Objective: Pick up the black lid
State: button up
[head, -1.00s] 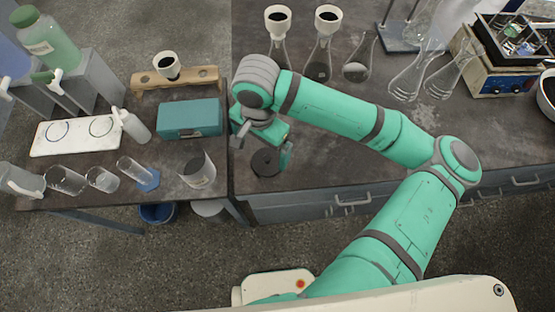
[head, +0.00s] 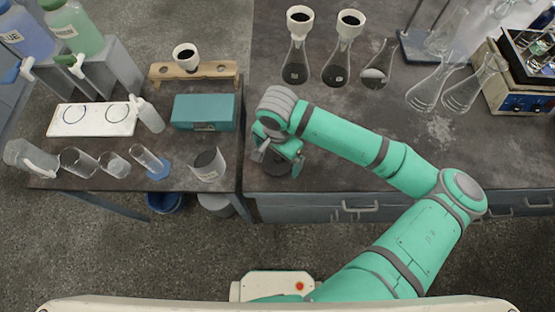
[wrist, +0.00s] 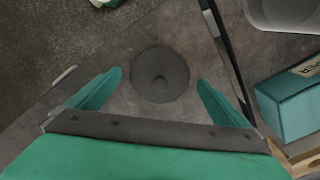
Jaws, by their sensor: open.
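In the head view the lid (head: 277,169) is partly hidden by my gripper. My gripper (head: 280,161) is over it, pointing down. In the wrist view my gripper (wrist: 159,82) has its two green fingers spread, one on each side of the lid, with gaps between. It is empty. I cannot tell the exact height of the fingertips above the bench.
Flasks with black-filled funnels (head: 299,45) stand behind. A drawer handle (head: 360,207) shows on the bench front. The bench around the lid is clear.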

jog(key=shift+f, duration=0.35)
jog(key=shift+c, duration=0.4)
jog(key=c, duration=1.1)
jog(key=shift+r, duration=0.15)
